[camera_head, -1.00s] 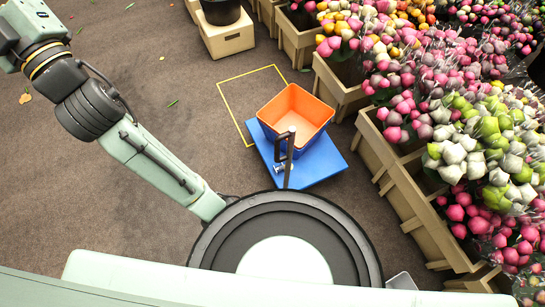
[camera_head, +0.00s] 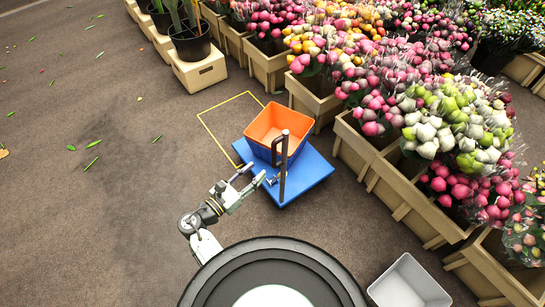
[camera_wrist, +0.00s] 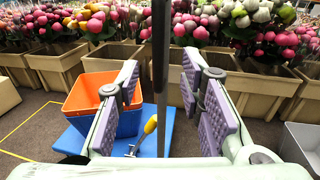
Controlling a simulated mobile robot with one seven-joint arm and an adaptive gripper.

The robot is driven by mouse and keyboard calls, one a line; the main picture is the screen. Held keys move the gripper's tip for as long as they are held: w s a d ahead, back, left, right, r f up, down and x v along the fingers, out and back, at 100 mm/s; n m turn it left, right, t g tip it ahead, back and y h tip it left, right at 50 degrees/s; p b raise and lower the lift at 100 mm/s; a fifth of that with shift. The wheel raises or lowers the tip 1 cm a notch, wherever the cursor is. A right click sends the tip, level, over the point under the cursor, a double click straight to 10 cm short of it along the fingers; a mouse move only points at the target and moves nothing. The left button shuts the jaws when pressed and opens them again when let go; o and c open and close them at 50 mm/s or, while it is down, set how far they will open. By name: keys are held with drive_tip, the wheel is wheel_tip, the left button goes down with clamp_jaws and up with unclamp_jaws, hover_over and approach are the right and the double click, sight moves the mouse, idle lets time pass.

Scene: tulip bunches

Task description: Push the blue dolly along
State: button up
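The blue dolly (camera_head: 313,178) stands on the floor with an orange crate (camera_head: 265,130) on it; blue shows below the orange. Its dark upright handle (camera_head: 283,170) rises at the near side. My gripper (camera_head: 252,177) is open just left of the handle in the head view. In the wrist view, the handle (camera_wrist: 160,75) appears between the spread purple-padded fingers of my gripper (camera_wrist: 163,82), with no clear contact. A yellow-gripped item (camera_wrist: 150,125) shows low beside the handle. A yellow floor outline (camera_head: 213,132) lies behind and left of the dolly, partly hidden by the crate.
Wooden planters (camera_head: 385,180) of wrapped tulips line the right side, close to the dolly. A pale grey bin (camera_head: 408,283) stands at lower right. Black pots on a wooden crate (camera_head: 198,72) stand beyond the outline. The floor on the left is open, with scattered leaves.

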sight(274, 154)
drive_tip(key=p+x, duration=0.1)
drive_tip(key=x, duration=0.9)
drive_tip(key=shift+w, duration=0.1)
drive_tip(key=shift+c, duration=0.5)
clamp_jaws()
drive_tip(key=shift+a, duration=0.1)
